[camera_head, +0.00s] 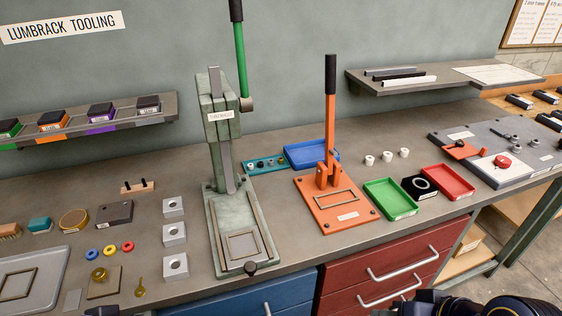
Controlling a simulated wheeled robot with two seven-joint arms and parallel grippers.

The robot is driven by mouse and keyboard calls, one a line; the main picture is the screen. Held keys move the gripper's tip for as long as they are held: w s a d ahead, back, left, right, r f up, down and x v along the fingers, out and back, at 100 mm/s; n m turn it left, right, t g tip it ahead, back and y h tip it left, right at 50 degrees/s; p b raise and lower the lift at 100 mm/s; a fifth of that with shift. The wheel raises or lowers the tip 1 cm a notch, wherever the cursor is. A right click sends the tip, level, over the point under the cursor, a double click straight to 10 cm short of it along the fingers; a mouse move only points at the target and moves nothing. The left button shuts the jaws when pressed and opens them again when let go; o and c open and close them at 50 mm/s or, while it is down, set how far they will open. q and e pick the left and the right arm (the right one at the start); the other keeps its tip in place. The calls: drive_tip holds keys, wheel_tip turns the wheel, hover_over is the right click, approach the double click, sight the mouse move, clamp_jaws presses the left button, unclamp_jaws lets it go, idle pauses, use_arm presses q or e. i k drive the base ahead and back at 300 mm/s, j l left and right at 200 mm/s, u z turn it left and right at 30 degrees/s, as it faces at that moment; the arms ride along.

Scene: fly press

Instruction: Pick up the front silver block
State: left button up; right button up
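Three silver blocks, each with a round hole in its top, stand in a row on the bench left of the green press. The front silver block (175,267) is nearest the bench's front edge. The middle block (173,235) and the back block (173,207) stand behind it, with gaps between them. A small dark part of what looks like my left gripper (103,312) shows at the bottom edge, left of the front block and apart from it. My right gripper (420,298) is a dark shape at the bottom right, far from the blocks. Neither gripper's fingers show clearly.
The green press (228,205) stands close right of the blocks. A brass key-like piece (140,287) and a brass-knobbed plate (104,282) lie left of the front block. The orange press (335,205) and green tray (390,198) are further right. Bench is clear immediately around the front block.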

sight(181, 272)
drive_tip(key=l+u, duration=0.1)
drive_tip(key=u, duration=0.75)
drive_tip(key=l+u, duration=0.15)
drive_tip(key=u, duration=0.3)
drive_tip(key=l+u, duration=0.1)
drive_tip(key=u, duration=0.75)
drive_tip(key=k+l+u, duration=0.1)
drive_tip(key=u, duration=0.35)
drive_tip(key=l, duration=0.25)
drive_tip(key=k+l+u, duration=0.15)
drive_tip(key=l, duration=0.1)
